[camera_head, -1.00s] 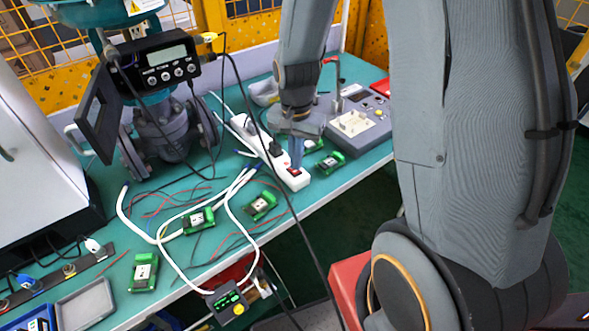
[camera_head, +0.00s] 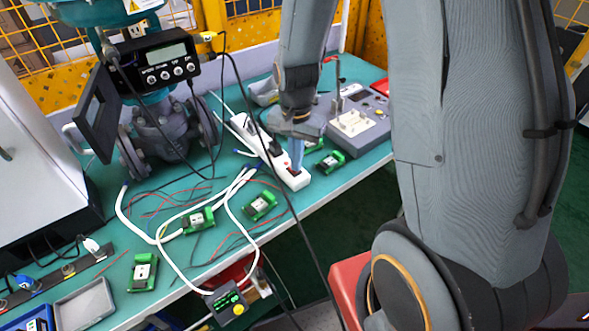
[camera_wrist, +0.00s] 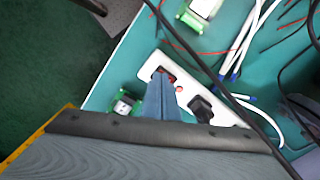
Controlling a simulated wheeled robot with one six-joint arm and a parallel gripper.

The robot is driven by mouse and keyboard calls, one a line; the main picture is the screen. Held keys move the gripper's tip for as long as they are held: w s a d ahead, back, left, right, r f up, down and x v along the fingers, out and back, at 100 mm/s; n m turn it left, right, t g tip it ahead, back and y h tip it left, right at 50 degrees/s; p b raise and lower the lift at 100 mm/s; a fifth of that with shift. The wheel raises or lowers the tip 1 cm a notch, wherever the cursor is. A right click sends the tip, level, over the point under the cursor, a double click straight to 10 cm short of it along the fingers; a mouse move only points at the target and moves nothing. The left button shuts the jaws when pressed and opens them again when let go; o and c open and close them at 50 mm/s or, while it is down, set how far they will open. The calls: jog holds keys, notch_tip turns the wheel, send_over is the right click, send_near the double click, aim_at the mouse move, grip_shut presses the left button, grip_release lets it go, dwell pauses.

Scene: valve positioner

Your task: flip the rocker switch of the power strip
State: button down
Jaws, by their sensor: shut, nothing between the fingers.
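The white power strip (camera_head: 299,182) lies slantwise on the green bench, its near end close to the bench's front edge. It also shows in the wrist view (camera_wrist: 184,91), with a black plug in it. The rocker switch (camera_wrist: 170,77) is a dark red patch in a dark frame near the strip's end. My gripper (camera_head: 296,168) is shut and empty, pointing down with its blue-grey fingertips at the switch. In the wrist view the fingertips (camera_wrist: 159,78) overlap the switch and hide part of it. I cannot tell whether they touch it or which way the rocker is tilted.
Small green terminal blocks (camera_head: 261,205) and loose white, red and black cables lie around the strip. A black cable (camera_head: 271,160) passes close to the strip. A grey instrument panel (camera_head: 362,133) stands to the right. The valve (camera_head: 160,130) stands behind left.

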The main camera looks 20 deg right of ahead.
jog(key=shift+f, duration=0.3)
notch_tip(320, 180, up, 7)
jog(key=p, duration=0.5)
jog(key=shift+p, duration=0.4)
dwell(0.6)
jog(key=s+r+n+t+b, duration=0.1)
jog(key=s+r+n+b, duration=0.3)
jog(key=s+n, duration=0.4)
jog(key=shift+s+r+b, duration=0.25)
jog(key=shift+s+b, duration=0.4)
jog(key=shift+s, duration=0.1)
